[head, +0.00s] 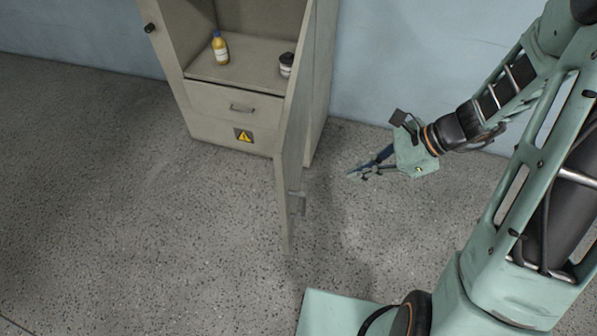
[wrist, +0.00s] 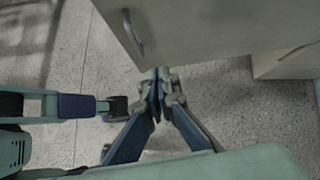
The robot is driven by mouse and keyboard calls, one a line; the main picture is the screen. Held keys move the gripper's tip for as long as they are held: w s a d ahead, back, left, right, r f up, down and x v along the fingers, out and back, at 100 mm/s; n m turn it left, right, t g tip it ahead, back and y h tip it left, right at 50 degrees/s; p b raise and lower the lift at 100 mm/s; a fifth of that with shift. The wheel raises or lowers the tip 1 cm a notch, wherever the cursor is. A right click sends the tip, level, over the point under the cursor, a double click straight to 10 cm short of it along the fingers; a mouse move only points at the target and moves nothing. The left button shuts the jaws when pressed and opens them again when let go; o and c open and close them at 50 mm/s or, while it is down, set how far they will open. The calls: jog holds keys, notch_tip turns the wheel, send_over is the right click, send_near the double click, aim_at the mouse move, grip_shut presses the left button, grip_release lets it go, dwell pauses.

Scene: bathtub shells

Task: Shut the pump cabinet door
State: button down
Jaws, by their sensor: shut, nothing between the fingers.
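The pump cabinet (head: 262,150) is beige and stands against the wall. Its door (head: 293,160) is wide open, swung out from the right side and seen almost edge-on in the head view. The door's handle (head: 300,203) is on the face towards my arm. My gripper (head: 356,174) is shut and empty, low on the right of the door, with a gap between them in the head view. In the wrist view the fingertips (wrist: 162,78) are by the lower edge of the door (wrist: 200,28), below its handle (wrist: 133,33). I cannot tell whether they touch.
A yellow bottle with a blue cap (head: 220,47) and a dark-lidded jar (head: 286,65) stand on the cabinet shelf. A drawer (head: 233,104) below is closed. The speckled floor (head: 130,220) left of the door is clear. The blue wall (head: 375,60) stands behind.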

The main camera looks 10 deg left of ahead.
jog(key=s+a+f, duration=0.2)
jog(key=a+f, duration=0.5)
jog(key=a, duration=0.5)
jog(key=shift+s+a+m+y, duration=0.25)
jog(key=shift+s+m+y, duration=0.15)
jog(key=shift+a, duration=0.15)
